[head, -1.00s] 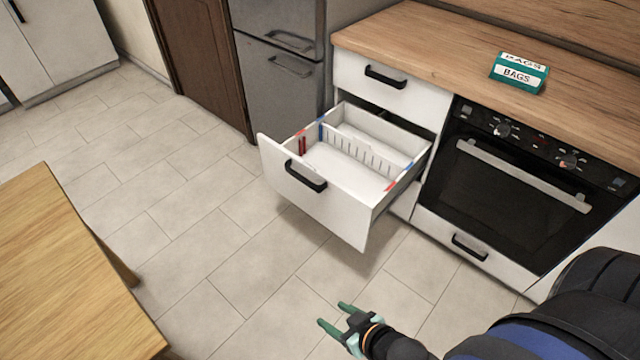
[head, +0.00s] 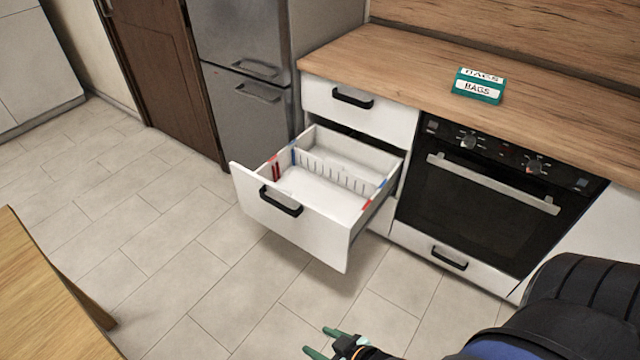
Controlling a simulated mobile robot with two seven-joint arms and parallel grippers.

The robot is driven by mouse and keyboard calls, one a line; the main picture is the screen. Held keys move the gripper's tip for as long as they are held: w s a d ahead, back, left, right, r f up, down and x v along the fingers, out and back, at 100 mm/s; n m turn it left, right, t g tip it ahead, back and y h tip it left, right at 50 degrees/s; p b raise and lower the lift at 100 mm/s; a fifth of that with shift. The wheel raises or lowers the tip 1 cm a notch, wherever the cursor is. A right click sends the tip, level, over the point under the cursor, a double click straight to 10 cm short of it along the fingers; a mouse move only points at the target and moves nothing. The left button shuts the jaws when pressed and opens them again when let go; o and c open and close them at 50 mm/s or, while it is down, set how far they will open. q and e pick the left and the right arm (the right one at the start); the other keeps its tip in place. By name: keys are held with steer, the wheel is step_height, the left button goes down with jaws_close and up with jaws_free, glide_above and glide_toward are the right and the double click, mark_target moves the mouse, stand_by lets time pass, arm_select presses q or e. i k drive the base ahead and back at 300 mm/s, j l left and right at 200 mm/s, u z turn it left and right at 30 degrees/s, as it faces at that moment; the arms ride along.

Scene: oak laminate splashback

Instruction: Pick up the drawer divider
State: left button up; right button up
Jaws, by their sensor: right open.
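The drawer divider (head: 334,172) is a white slotted strip standing upright across the inside of the open drawer (head: 290,222). Blue marks show on the drawer walls near its two ends, and red marks sit closer to the drawer front. My right gripper (head: 314,341) is open and empty, low at the bottom of the head view. It is in front of the drawer and well apart from it. My left gripper is not in view.
A teal bags box (head: 479,86) sits on the wooden countertop (head: 400,65). An oven (head: 480,205) stands right of the drawer, and a fridge (head: 245,80) left of it. A wooden table (head: 40,300) is at lower left. Floor (head: 190,260) between is clear.

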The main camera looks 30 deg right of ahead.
mark_target(332, 171)
steer(key=i+l+z, duration=0.2)
steer(key=i, duration=0.2)
steer(key=i+l+z, duration=0.25)
steer(key=i, duration=0.2)
steer(key=i+j+z, duration=0.6)
steer(key=i+j, duration=0.1)
steer(key=i, duration=0.1)
